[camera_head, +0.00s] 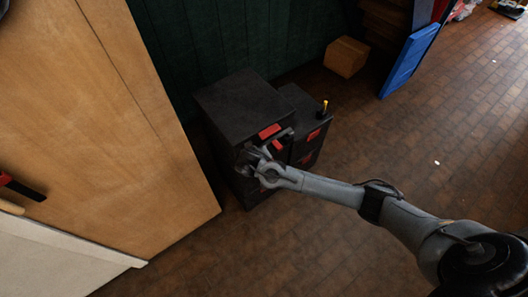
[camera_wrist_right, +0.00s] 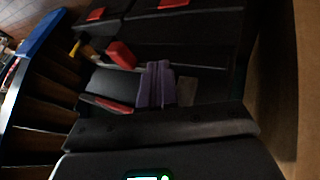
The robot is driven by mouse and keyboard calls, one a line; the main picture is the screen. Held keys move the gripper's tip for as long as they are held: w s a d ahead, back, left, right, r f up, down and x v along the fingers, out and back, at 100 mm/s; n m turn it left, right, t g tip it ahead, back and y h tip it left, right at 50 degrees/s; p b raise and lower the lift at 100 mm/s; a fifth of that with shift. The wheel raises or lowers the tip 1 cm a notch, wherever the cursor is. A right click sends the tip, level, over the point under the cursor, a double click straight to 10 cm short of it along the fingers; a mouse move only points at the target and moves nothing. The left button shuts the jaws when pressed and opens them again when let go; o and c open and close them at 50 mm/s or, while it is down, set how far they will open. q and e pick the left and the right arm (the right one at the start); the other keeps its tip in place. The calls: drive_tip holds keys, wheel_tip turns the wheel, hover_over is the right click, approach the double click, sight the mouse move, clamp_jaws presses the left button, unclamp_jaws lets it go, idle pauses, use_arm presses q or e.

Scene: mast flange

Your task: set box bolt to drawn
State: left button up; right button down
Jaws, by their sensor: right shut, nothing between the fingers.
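A dark box-like cabinet (camera_head: 240,98) with red patches stands against the green wall in the head view. A lower dark unit (camera_head: 303,97) stands beside it, with a small yellow upright piece (camera_head: 324,107) on top. My right gripper (camera_head: 246,160) is at the front of the taller cabinet. In the right wrist view its purple-grey fingers (camera_wrist_right: 155,85) are together and empty, close to the dark front. A red block (camera_wrist_right: 121,55) and the yellow piece (camera_wrist_right: 82,49) lie left of them. I cannot tell which part is the bolt. My left gripper is not in view.
A tall wooden panel (camera_head: 120,120) stands close on the left of the cabinet. A cardboard box (camera_head: 346,57) and a blue panel (camera_head: 407,62) are behind on the right. The brown tiled floor (camera_head: 420,150) is mostly clear on the right.

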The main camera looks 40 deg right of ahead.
drive_tip(key=p+v, duration=0.1)
drive_tip(key=v, duration=0.5)
drive_tip(key=shift+s+d+r, duration=0.2)
drive_tip(key=shift+d+r, duration=0.05)
drive_tip(key=shift+r, duration=0.05)
